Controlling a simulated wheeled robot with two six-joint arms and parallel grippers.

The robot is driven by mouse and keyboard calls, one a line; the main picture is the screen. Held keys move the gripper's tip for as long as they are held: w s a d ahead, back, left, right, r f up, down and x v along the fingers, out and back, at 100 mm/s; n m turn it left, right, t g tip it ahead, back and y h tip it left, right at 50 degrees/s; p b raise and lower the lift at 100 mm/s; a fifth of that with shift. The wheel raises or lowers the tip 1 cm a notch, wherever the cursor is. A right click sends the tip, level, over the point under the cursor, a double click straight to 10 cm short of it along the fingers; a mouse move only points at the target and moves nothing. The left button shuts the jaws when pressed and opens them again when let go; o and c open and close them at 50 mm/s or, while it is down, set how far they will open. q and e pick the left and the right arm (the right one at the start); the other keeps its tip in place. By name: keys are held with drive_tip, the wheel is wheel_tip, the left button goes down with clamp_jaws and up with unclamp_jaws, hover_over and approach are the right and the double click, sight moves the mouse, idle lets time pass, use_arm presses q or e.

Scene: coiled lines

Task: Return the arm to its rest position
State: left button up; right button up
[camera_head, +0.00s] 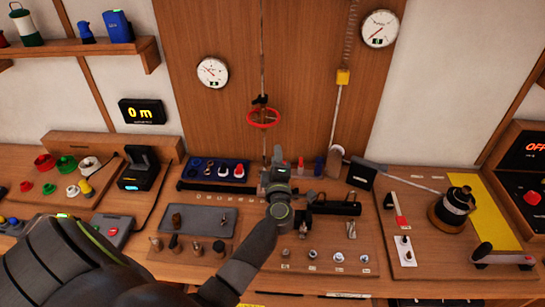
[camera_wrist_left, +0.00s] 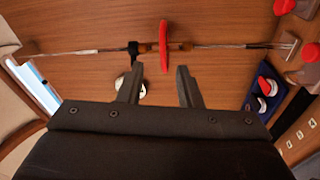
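My left arm comes in from the lower left in the head view. Its gripper (camera_head: 278,158) is raised over the middle of the bench and points at the wooden back panel. In the left wrist view the two fingers (camera_wrist_left: 160,68) are apart with nothing held between them. A red handwheel (camera_head: 263,117) on a vertical line lies beyond the fingertips. It also shows in the left wrist view (camera_wrist_left: 164,45), just past the gap between the fingers. My right gripper is not in view.
The air left of the handwheel is clear.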

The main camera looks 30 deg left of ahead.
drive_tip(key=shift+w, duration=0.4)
